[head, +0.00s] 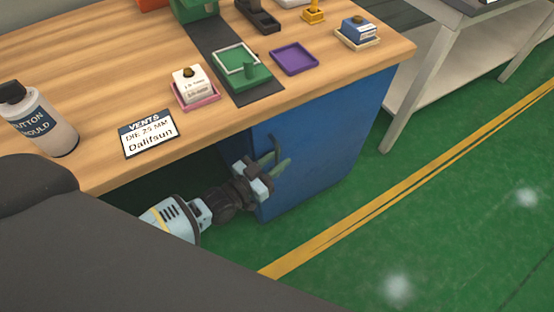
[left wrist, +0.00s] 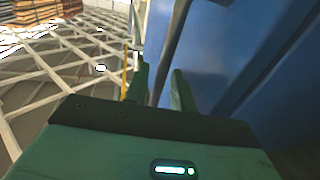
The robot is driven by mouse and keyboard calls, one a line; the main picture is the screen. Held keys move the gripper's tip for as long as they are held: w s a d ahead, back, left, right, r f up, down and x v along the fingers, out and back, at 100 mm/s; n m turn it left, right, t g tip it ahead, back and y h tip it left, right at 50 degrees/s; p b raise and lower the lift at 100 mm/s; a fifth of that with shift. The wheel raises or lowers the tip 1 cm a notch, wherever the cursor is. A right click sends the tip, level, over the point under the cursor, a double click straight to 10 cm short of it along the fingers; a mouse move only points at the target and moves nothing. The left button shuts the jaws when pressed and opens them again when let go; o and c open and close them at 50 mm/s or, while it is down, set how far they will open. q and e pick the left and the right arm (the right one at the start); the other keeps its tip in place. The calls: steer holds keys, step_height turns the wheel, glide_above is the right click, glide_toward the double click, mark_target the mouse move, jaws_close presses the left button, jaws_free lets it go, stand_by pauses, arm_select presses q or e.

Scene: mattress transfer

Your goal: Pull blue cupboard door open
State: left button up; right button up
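The blue cupboard (head: 335,125) stands under the right end of the wooden workbench. Its dark, curved handle (head: 275,145) is near the left part of the blue front. My left gripper (head: 275,172) is at that handle. In the left wrist view, the two green fingers (left wrist: 160,88) stand apart, with the handle bar (left wrist: 172,45) running between them and the blue door (left wrist: 215,50) behind. A narrow gap shows beside the bar; contact is unclear. The door looks shut in the head view, but its edges are partly hidden. My right gripper is out of view.
The wooden bench top (head: 110,55) overhangs the cupboard. Green floor with a yellow line (head: 400,190) is clear in front. A grey table (head: 450,50) stands right.

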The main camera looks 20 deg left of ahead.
arm_select(q)
steer(key=shift+c, duration=0.2)
jaws_close()
steer(key=shift+d, duration=0.1)
